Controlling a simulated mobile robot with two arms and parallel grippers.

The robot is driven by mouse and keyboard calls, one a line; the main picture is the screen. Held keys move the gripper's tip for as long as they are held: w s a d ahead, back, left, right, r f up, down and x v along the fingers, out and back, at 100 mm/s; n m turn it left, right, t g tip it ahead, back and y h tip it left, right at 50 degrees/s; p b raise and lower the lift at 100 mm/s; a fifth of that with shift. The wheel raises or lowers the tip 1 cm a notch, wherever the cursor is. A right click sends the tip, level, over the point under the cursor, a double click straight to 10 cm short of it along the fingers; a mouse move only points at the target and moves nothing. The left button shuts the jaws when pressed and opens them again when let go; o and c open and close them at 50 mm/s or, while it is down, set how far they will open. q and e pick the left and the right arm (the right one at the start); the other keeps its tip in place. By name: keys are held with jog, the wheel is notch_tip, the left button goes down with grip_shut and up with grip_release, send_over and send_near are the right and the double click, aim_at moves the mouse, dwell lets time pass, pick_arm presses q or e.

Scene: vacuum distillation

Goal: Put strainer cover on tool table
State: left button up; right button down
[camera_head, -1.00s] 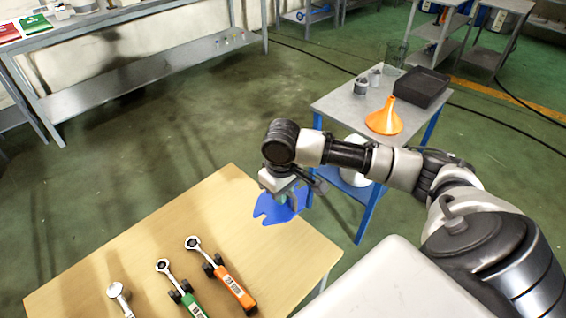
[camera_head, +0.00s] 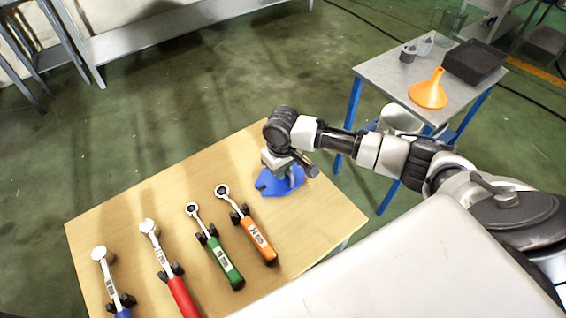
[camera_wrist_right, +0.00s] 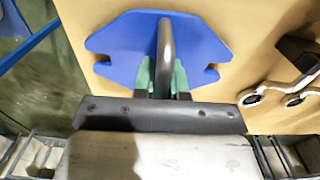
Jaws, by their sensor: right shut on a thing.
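The strainer cover, a flat blue plate with notched edges and a grey curved handle, shows in the head view (camera_head: 268,186) and in the right wrist view (camera_wrist_right: 127,38). My right gripper (camera_head: 284,172) is shut on its handle; the green fingers show in the wrist view (camera_wrist_right: 163,80). The plate lies flat over the far right part of the wooden tool table (camera_head: 125,215). I cannot tell whether it touches the tabletop. My left gripper is not in view.
Several torque wrenches lie on the tool table, the orange one (camera_head: 258,240) closest to the cover. A grey side table (camera_head: 385,75) with an orange funnel (camera_head: 429,92) and a dark tray (camera_head: 474,62) stands behind at the right. Bare wood surrounds the cover's left side.

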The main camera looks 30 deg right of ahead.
jog(key=shift+r, duration=0.1)
jog(key=c, duration=1.2)
grip_release()
jog(key=shift+o, duration=0.2)
notch_tip(320, 180, up, 12)
